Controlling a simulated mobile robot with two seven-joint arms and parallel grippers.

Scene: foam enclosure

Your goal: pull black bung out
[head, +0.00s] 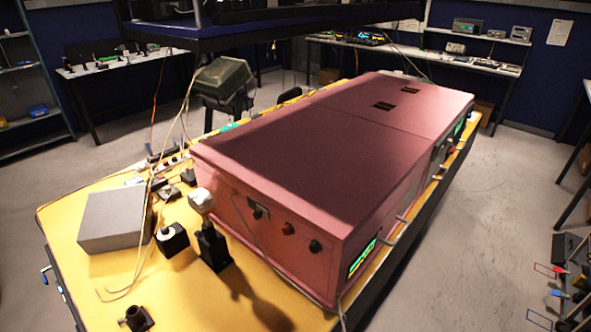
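A large pink foam enclosure (300,160) with a flat lid stands on the yellow table. On its near end face there is a round black plug-like piece (315,246) at the right, seated in the face. A red round piece (288,228) is to its left, and another dark piece (258,212) on a small plate is further left. I cannot tell for certain which dark piece is the black bung. Neither of my grippers shows in the head view.
A black post with a white head (201,199) stands just left of the enclosure's near end. A grey box (115,220) and a black-and-white block (172,240) are further left. A black fitting (136,319) sits at the table's near edge. Loose cables hang above the table's left side.

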